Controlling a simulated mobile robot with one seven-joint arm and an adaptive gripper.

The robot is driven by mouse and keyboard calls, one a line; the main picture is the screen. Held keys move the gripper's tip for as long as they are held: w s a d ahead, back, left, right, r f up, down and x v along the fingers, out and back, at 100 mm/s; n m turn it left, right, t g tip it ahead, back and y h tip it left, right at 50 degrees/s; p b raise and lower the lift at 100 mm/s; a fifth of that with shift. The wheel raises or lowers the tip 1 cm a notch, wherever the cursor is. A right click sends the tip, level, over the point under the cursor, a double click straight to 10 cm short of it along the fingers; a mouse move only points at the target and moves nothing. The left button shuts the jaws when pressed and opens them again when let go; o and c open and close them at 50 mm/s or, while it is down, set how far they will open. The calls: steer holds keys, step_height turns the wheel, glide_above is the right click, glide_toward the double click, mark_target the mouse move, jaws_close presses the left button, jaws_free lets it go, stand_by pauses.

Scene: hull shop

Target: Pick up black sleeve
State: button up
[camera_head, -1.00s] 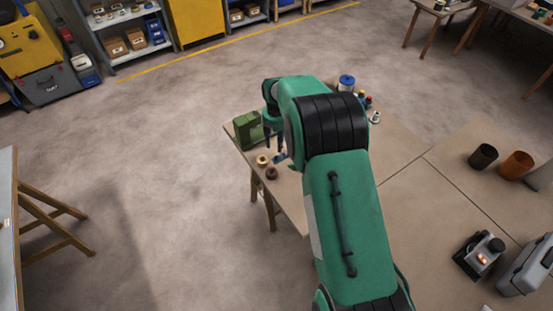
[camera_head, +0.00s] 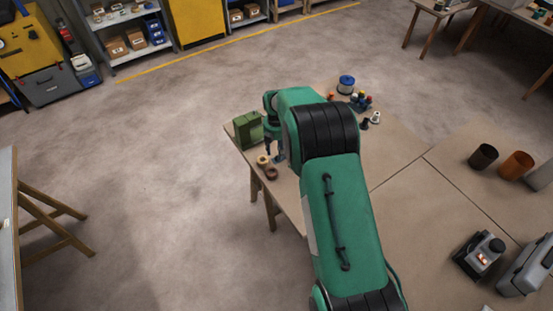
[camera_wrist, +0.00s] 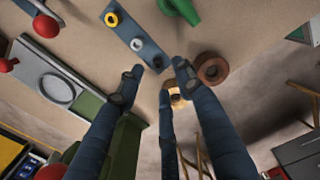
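In the wrist view a blue strip (camera_wrist: 124,34) lies on the table, carrying a yellow ring (camera_wrist: 111,19), a ring with a pale centre (camera_wrist: 136,44), and a small dark piece (camera_wrist: 158,69) at its near end. That dark piece may be the black sleeve; I cannot tell surely. The strip also shows in the head view (camera_head: 280,157), partly hidden by my gripper (camera_head: 273,150). In the wrist view my gripper (camera_wrist: 157,75) has its fingers spread and empty, pointing at the strip's near end.
A green box (camera_head: 247,129) stands left of my gripper. A brown ring (camera_head: 271,173) and a cream ring (camera_head: 262,161) lie near the table edge. A blue-topped spool (camera_head: 346,84) and small coloured pieces stand farther back. A dark cup (camera_head: 483,157) and an orange cup (camera_head: 516,164) stand right.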

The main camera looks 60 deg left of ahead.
mark_target(276, 157)
steer(key=shift+w+f, duration=0.15)
steer(key=shift+f, duration=2)
steer(key=shift+c, duration=0.5)
jaws_close()
